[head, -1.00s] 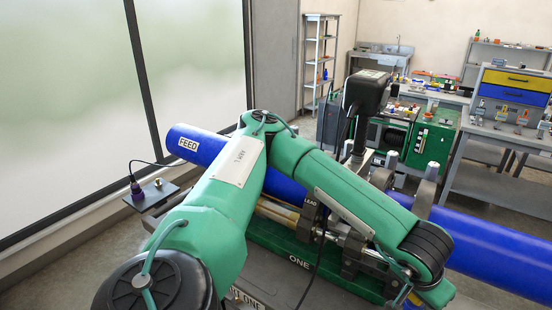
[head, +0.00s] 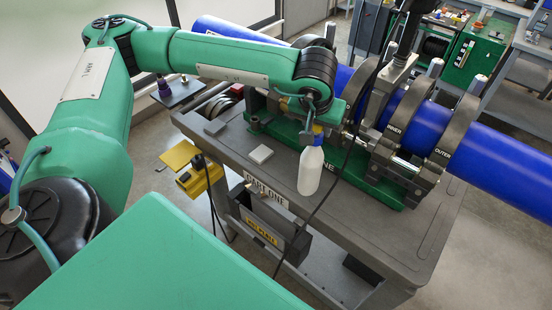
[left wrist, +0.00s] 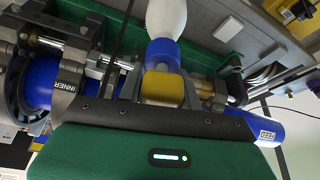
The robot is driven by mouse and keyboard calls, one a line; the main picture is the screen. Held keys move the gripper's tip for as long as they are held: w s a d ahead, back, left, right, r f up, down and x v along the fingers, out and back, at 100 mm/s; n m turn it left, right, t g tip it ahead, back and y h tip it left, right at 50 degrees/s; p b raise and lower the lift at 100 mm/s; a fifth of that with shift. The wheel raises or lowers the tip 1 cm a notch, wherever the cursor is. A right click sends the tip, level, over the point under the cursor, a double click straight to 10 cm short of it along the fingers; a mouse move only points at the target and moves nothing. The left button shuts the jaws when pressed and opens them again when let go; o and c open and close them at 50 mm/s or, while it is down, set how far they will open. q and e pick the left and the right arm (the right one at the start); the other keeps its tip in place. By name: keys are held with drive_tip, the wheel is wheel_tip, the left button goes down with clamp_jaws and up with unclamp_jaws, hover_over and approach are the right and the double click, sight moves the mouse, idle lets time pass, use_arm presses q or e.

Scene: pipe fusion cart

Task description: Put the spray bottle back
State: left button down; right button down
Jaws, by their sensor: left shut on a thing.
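The spray bottle (head: 311,172) is white with a blue collar and hangs upright below my left gripper (head: 313,126) in the head view. My left gripper is shut on it at its top. In the left wrist view the bottle's white body (left wrist: 166,18) and blue collar (left wrist: 163,52) point away from the gripper, with a yellow part (left wrist: 165,90) nearest. The bottle is in front of the fusion machine, over the front of the grey cart top (head: 360,218). I cannot tell whether its base touches the cart. My right gripper is not in view.
A blue pipe (head: 500,162) runs through the machine's clamps (head: 447,140) behind the bottle. A small pale block (head: 260,154) lies on the cart left of it. A dark cable hangs close to the bottle's right. The cart top is clear at front right.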

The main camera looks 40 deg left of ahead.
use_arm(q)
drive_tip(key=w+a+r+n+g+y, duration=0.1)
drive_tip(key=w+a+r+n, duration=0.15)
drive_tip(key=a+r, duration=0.45)
drive_tip(key=w+a+r+n+y, duration=0.1)
drive_tip(key=w+a+r+n, duration=0.1)
drive_tip(key=a+r+n, duration=0.3)
wheel_tip(320, 180, down, 19)
drive_tip(key=a+m+p, duration=0.1)
drive_tip(key=p, duration=0.5)
drive_tip(key=shift+r+p, duration=0.15)
drive_tip(key=shift+p, duration=0.25)
drive_tip(key=c, duration=0.9)
unclamp_jaws()
drive_tip(key=shift+c, duration=0.2)
